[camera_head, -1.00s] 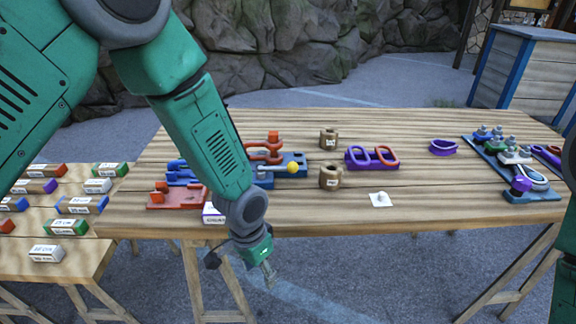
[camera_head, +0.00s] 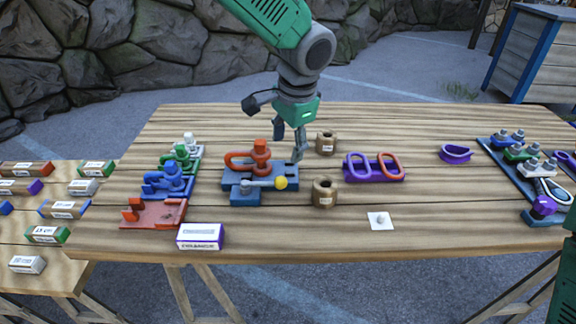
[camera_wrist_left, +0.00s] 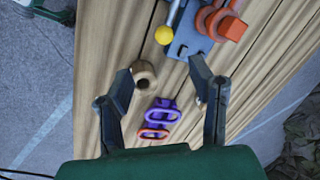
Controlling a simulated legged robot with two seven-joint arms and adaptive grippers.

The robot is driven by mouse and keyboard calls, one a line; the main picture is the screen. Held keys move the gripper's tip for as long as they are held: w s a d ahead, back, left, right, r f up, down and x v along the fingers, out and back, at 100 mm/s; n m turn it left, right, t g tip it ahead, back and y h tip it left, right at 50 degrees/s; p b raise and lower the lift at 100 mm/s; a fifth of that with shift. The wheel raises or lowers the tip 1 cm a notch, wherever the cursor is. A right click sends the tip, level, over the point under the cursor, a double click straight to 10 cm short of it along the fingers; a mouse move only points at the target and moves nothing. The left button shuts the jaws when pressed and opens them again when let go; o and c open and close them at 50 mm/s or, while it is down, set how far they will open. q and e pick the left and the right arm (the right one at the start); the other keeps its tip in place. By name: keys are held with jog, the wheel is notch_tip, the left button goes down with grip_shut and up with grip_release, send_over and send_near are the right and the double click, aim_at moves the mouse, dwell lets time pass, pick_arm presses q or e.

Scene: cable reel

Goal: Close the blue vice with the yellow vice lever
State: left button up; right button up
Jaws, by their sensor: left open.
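The blue vice (camera_head: 240,198) sits on the wooden table, left of its middle. It holds an orange-red shackle-like part (camera_head: 260,154). Its grey lever ends in a yellow ball (camera_head: 280,183) pointing right. In the left wrist view the yellow ball (camera_wrist_left: 164,35) and the vice (camera_wrist_left: 188,45) show at the top. My left gripper (camera_head: 297,146) is open and empty, pointing down just right of and behind the vice, apart from the lever. Its two spread fingers show in the left wrist view (camera_wrist_left: 160,66). My right gripper is not in view.
Two wooden cylinders (camera_head: 325,192) stand right of the vice, near a purple and orange ring holder (camera_head: 372,168). Coloured clamps (camera_head: 165,183) stand at left, with a white box (camera_head: 200,236) in front. A tool rack (camera_head: 520,180) is at right. The front middle is mostly clear.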

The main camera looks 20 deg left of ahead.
pick_arm(q)
send_over(281, 179)
jog(key=s, duration=0.1)
notch_tip(281, 179, down, 4)
jog(key=f, duration=0.5)
jog(key=w+f, duration=0.1)
jog(key=f, duration=0.2)
jog(key=shift+w+d+f, duration=0.1)
jog(key=shift+d+f, duration=0.15)
jog(key=shift+f, duration=0.35)
jog(key=shift+a, duration=0.6)
jog(key=shift+c, duration=1.3)
jog(key=shift+a, duration=0.1)
grip_shut()
jog(key=shift+d, duration=0.4)
